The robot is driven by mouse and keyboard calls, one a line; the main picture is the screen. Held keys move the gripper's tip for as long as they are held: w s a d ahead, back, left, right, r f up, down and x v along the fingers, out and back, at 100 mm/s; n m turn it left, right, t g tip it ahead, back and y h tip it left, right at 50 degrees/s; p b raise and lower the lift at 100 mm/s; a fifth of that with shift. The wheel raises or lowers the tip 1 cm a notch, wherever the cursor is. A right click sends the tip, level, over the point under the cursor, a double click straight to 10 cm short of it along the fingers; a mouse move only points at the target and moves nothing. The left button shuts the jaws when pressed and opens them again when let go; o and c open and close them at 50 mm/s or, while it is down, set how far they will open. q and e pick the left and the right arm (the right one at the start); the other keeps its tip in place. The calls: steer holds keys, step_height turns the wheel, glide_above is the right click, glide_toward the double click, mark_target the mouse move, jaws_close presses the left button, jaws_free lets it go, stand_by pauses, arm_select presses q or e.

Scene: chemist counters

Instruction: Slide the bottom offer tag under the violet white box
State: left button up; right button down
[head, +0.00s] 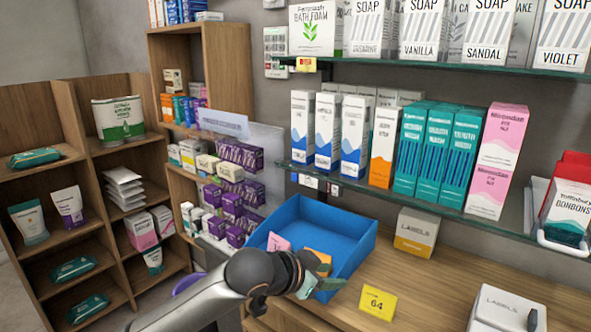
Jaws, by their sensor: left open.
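A white box marked SOAP VIOLET (563,38) stands at the right end of the top glass shelf. A yellow and red tag (306,65) hangs at the left end of that shelf's edge. Small white tags (308,181) are on the lower shelf's edge. A yellow tag marked 64 (377,302) stands on the wooden counter. My left gripper (322,284) is open at the front right edge of a blue tray (345,262), left of the yellow tag and apart from it. A pink card (278,242) and an orange item (317,257) show in the tray, partly behind my gripper.
The lower glass shelf (400,198) holds several tall boxes and overhangs the counter. LABELS boxes (416,232) stand on the counter at the back and front right. A red box and BONBONS pack (567,215) are at the right. Bare counter (450,275) lies between.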

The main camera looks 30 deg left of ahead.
arm_select(q)
steer(key=w+a+r+n+t, duration=0.15)
steer(key=a+r, duration=0.25)
steer(key=r, duration=0.5)
steer(key=w+a+r+m+t, duration=0.1)
steer(key=w+a+r+t, duration=0.15)
steer(key=r, duration=0.65)
steer(key=n+t+y, duration=0.1)
steer(key=n+t, duration=0.2)
steer(key=n, duration=0.1)
glide_toward(301, 67)
steer(key=shift+m, duration=0.35)
steer(key=w+p, duration=0.1)
steer(key=w, duration=0.1)
steer(key=w+p, duration=0.1)
steer(key=w, duration=0.1)
steer(key=w+p, duration=0.1)
steer(key=w, duration=0.1)
steer(key=shift+w+d+r, duration=0.1)
steer(key=shift+w+d, duration=0.25)
steer(key=shift+d, duration=0.05)
steer(key=shift+w, duration=0.65)
steer(key=shift+c, duration=0.2)
jaws_close()
